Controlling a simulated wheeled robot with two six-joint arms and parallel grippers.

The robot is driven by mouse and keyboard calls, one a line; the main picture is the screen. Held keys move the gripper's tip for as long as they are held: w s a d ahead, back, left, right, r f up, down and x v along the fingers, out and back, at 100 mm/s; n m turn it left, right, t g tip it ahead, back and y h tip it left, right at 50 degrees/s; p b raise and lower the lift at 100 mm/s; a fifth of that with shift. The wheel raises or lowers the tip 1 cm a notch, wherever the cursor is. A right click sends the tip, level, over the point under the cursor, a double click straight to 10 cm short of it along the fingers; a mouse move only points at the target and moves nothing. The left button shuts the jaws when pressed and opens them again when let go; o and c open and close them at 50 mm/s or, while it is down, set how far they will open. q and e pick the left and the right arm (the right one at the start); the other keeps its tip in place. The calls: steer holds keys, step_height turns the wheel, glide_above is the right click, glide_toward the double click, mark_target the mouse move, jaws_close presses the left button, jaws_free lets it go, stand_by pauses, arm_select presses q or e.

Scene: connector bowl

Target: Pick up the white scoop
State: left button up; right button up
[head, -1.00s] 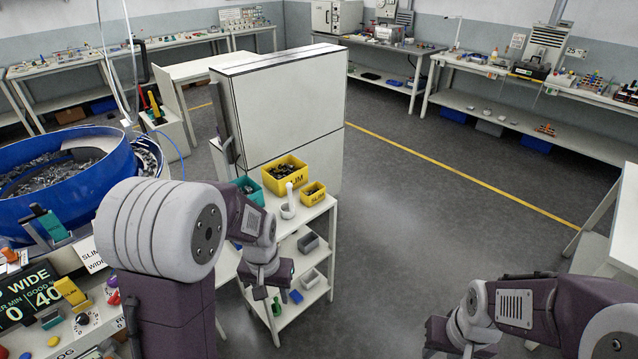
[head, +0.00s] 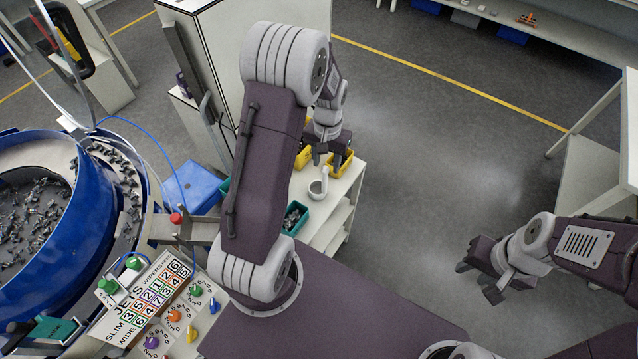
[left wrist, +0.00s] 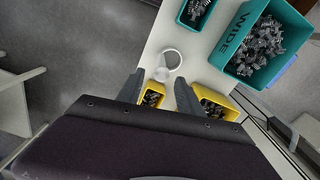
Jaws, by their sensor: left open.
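The white scoop (head: 317,189) stands on the top of the white shelf cart (head: 326,222), its round cup toward me and its handle pointing up. In the left wrist view the scoop (left wrist: 171,58) lies ahead of my fingers, its ring-shaped rim facing the camera. My left gripper (head: 327,160) is open and empty, above and just beyond the scoop in the head view. In the left wrist view the fingers (left wrist: 158,84) are apart, with the scoop's handle near the gap. My right gripper (head: 478,281) is open and empty, over the floor at the right.
Yellow bins (left wrist: 152,98) (left wrist: 216,101) of dark parts stand close under my left fingers. A small teal bin (left wrist: 196,14) and a larger teal WIDE bin (left wrist: 252,62) hold parts beside the scoop. A tall white cabinet (head: 222,45) stands behind the cart.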

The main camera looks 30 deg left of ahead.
mark_target(326, 167)
arm_select(q)
steer(key=shift+s+d+f, duration=0.2)
steer(key=shift+d+f, duration=0.1)
steer(key=shift+f, duration=0.7)
steer(key=shift+w+a+f, duration=0.1)
steer(key=shift+a+f, duration=0.05)
steer(key=shift+f, duration=0.1)
steer(key=shift+a+f+p, duration=0.2)
steer(key=shift+f+p, duration=0.1)
step_height(326, 167, down, 4)
steer(key=shift+f+p, duration=0.1)
steer(key=shift+p, duration=0.45)
steer(key=shift+f, duration=0.2)
jaws_close()
arm_select(e)
steer(key=shift+r, duration=0.95)
